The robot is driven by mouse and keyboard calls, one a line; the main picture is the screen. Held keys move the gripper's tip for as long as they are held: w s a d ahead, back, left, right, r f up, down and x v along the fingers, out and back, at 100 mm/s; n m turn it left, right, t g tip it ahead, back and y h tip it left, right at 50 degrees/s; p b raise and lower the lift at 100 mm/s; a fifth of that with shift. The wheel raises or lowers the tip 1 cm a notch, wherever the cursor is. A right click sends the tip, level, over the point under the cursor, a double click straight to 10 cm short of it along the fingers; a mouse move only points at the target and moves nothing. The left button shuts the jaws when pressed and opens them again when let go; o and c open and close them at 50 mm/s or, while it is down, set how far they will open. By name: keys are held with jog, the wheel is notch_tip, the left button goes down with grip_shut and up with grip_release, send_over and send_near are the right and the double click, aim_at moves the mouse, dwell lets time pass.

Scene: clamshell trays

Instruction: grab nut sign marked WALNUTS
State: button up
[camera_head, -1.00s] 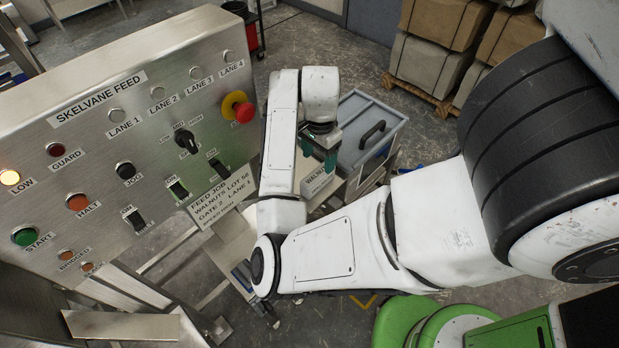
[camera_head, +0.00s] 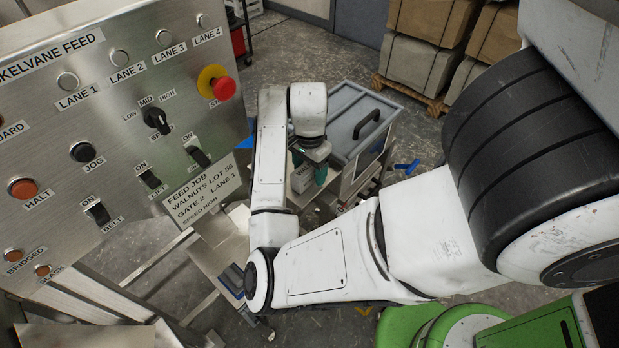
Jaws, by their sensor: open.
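My gripper (camera_head: 318,172), with dark teal fingers, points down below the white wrist, near the middle of the view. It is open. A small pale sign (camera_head: 301,182) stands just left of the fingers and is partly hidden by them. Only a few letters show on it, too small and covered to read as WALNUTS. I cannot tell whether the fingers touch it or stand around it.
A grey lidded bin (camera_head: 352,107) with a black handle stands right behind my gripper. The steel control panel (camera_head: 110,130) with switches and a feed job label (camera_head: 200,192) fills the left. Cardboard-covered stacks (camera_head: 447,45) on a pallet stand at the back right.

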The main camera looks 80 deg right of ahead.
jog(key=shift+f, duration=0.55)
jog(key=shift+r, duration=0.1)
jog(key=c, duration=1.1)
